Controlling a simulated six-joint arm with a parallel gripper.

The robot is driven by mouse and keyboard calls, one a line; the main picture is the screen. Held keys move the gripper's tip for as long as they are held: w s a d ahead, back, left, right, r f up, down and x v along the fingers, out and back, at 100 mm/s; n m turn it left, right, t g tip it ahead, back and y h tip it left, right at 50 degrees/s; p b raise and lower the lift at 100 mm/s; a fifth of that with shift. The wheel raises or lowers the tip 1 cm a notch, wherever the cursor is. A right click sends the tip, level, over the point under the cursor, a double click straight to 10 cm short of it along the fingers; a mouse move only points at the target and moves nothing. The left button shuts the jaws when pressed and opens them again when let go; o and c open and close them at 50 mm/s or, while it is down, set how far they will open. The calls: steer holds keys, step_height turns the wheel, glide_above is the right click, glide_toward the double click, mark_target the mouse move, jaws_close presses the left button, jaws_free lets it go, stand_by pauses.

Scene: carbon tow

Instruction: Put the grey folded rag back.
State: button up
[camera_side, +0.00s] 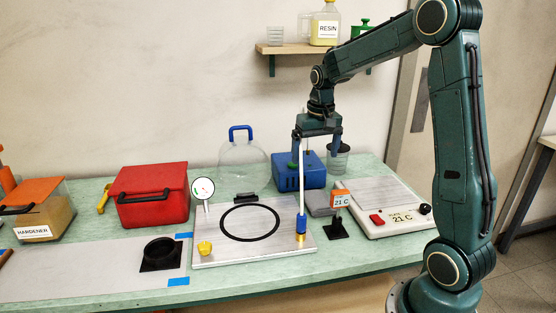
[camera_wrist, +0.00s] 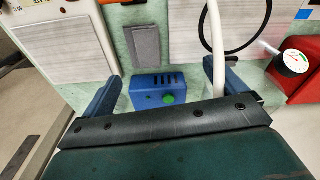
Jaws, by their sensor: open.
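The grey folded rag (camera_side: 320,204) lies flat on the green bench between the metal plate and the hot plate or scale on the right. It also shows in the wrist view (camera_wrist: 146,47) as a grey rectangle with a fold line, just beyond the blue box. My gripper (camera_side: 316,156) is open and empty, pointing down above the back of the bench. Its two blue fingers show in the wrist view (camera_wrist: 163,76), spread wide on either side of the blue box. The rag is well below the fingers and apart from them.
A blue box (camera_side: 292,170) with a green knob stands behind the rag. A white hose (camera_side: 303,190) rises from the metal plate (camera_side: 210,248), close to my gripper.

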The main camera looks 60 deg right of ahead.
steer(key=s+a+r+n+t, duration=0.1)
steer(key=s+a+r+n, duration=0.1)
steer(key=s+a+r, duration=0.35)
steer(key=s+a+r+n+t, duration=0.1)
steer(key=s+a+r+n, duration=0.1)
steer(key=a, duration=0.6)
steer(key=s+a+n+t, duration=0.2)
steer(key=s+a, duration=0.5)
steer(key=s, duration=0.4)
steer(key=shift+s+a+f+n+t+y, duration=0.2)
steer(key=shift+s+f+n+t+y, duration=0.15)
steer(key=shift+n, duration=0.25)
steer(key=shift+w, duration=0.1)
